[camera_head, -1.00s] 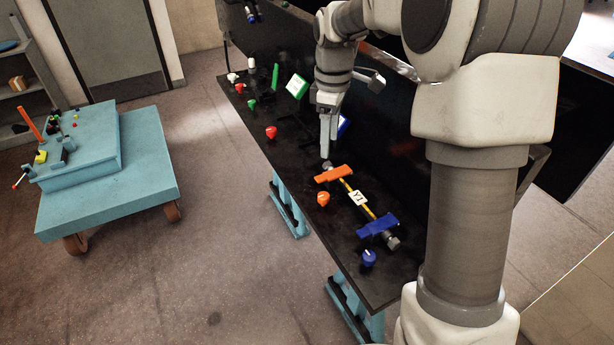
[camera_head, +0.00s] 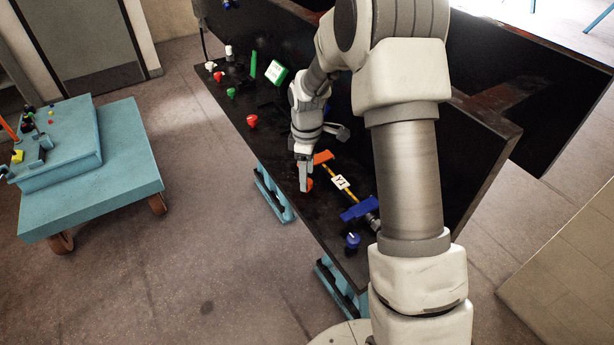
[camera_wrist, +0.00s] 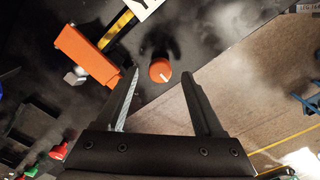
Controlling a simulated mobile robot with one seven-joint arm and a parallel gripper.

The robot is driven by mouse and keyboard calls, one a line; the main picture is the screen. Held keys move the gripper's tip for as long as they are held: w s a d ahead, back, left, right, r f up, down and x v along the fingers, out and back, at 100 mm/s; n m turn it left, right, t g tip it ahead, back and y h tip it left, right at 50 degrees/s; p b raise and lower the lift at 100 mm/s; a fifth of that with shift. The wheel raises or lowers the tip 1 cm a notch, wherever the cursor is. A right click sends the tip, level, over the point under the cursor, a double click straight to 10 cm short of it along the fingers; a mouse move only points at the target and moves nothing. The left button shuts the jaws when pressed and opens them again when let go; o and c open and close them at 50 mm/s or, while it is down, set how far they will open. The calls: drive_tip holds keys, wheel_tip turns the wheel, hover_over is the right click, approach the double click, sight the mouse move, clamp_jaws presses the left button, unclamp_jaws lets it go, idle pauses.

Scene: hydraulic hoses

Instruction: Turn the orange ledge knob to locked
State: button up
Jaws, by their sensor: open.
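The orange ledge knob (camera_wrist: 160,70) is round with a white pointer mark and stands on the black ledge. In the wrist view it lies just beyond my fingertips, roughly between their lines, with a gap on each side. My gripper (camera_wrist: 157,78) is open and empty. In the head view my gripper (camera_head: 304,188) is over the knob (camera_head: 309,184), which is partly hidden behind the fingers. The pointer mark shows only in the wrist view, slanting toward the lower right. No locked label can be read.
An orange clamp-like block (camera_wrist: 88,55) sits close left of the knob, on a yellow hose with a white Y1 tag (camera_head: 341,182). A blue block (camera_head: 360,208) and blue knob (camera_head: 353,240) are further along the black ledge (camera_head: 275,150). A red knob (camera_head: 252,121) stands the other way.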

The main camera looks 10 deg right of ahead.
drive_tip(key=shift+f, duration=1)
clamp_jaws()
